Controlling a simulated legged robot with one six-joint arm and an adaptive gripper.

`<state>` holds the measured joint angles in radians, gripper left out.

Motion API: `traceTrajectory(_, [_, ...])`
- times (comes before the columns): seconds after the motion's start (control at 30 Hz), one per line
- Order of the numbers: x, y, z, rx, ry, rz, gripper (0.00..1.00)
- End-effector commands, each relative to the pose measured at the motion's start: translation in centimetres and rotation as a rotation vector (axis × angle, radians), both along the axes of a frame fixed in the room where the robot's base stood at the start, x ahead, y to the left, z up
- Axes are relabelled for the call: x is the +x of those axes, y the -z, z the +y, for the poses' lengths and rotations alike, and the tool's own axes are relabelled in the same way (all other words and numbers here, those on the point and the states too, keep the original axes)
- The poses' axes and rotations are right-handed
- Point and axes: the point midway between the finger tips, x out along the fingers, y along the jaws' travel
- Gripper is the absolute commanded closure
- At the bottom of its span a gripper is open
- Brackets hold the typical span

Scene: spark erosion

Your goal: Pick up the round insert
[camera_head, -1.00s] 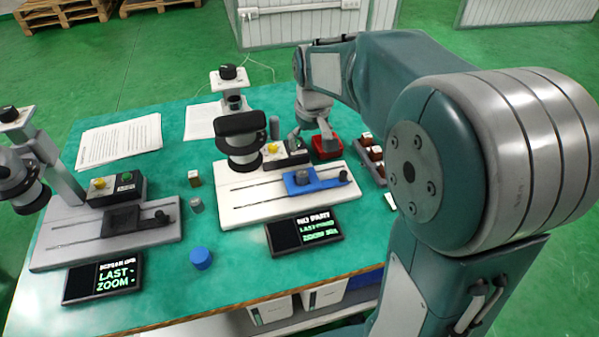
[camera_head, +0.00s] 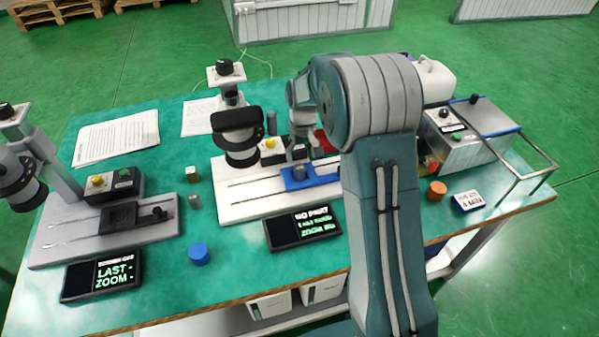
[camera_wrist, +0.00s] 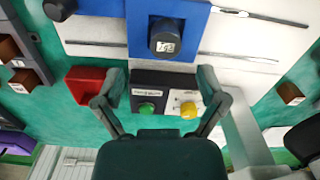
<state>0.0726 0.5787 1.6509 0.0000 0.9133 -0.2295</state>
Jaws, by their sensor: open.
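A dark grey round piece (camera_head: 299,172) that looks like the round insert stands upright on a blue fixture (camera_head: 322,181) on the white microscope base. In the wrist view the round piece (camera_wrist: 164,38) bears a small white label and sits on the blue fixture (camera_wrist: 139,42). My gripper (camera_wrist: 161,84) is open and empty, its two fingers spread. In the wrist view the round piece lies ahead of the fingertips, apart from them. A control box with a green button (camera_wrist: 146,108) and a yellow button (camera_wrist: 188,110) appears between the fingers.
The microscope head (camera_head: 238,135) rises just left of my gripper. A red tray (camera_wrist: 88,84) is beside the box. A second microscope base (camera_head: 70,235) stands left. A blue cylinder (camera_head: 199,254), small grey cylinder (camera_head: 195,201) and orange cylinder (camera_head: 437,190) stand on the green table (camera_head: 165,290).

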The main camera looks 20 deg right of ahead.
Motion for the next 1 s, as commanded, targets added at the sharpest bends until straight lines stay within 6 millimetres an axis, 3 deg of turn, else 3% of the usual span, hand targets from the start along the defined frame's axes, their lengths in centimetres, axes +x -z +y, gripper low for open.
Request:
traceTrajectory(0.5, [0.2,6.1,0.7,0.0,0.0,0.0,0.09])
traceTrajectory(0.8, [0.2,6.7,0.7,0.0,0.0,-0.002,0.09])
traceTrajectory(1.0, [0.2,6.6,0.7,0.0,0.0,-0.002,0.98])
